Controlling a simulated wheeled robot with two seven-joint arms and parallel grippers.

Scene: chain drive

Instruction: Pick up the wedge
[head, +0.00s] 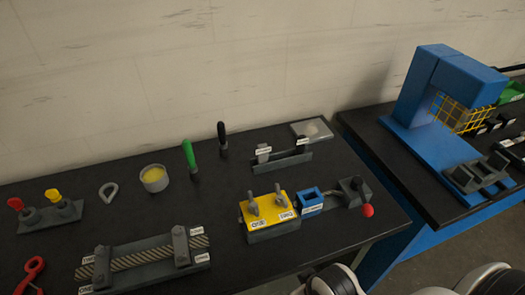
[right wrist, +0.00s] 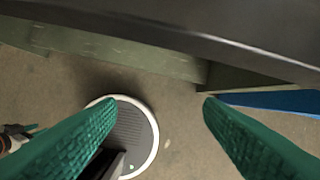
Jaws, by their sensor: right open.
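I cannot tell for certain which piece is the wedge; no part is clearly readable as one in the head view. Small grey pieces (head: 267,203) stand on a yellow-topped block (head: 258,233) with labels, beside a small blue open block (head: 310,202). A grey teardrop-shaped loop (head: 109,192) lies farther left on the black table. My right gripper (right wrist: 159,104) shows in the right wrist view with two green ridged fingers spread apart and nothing between them. It is below or beside a dark table edge, away from the tabletop pieces. My left gripper is not in view.
The black table (head: 225,190) also holds a rope clamp fixture (head: 145,262), a tin with yellow contents (head: 154,178), green (head: 190,158) and black-handled (head: 222,140) tools, and a red-knobbed lever (head: 367,210). A blue press (head: 440,95) stands on the right table.

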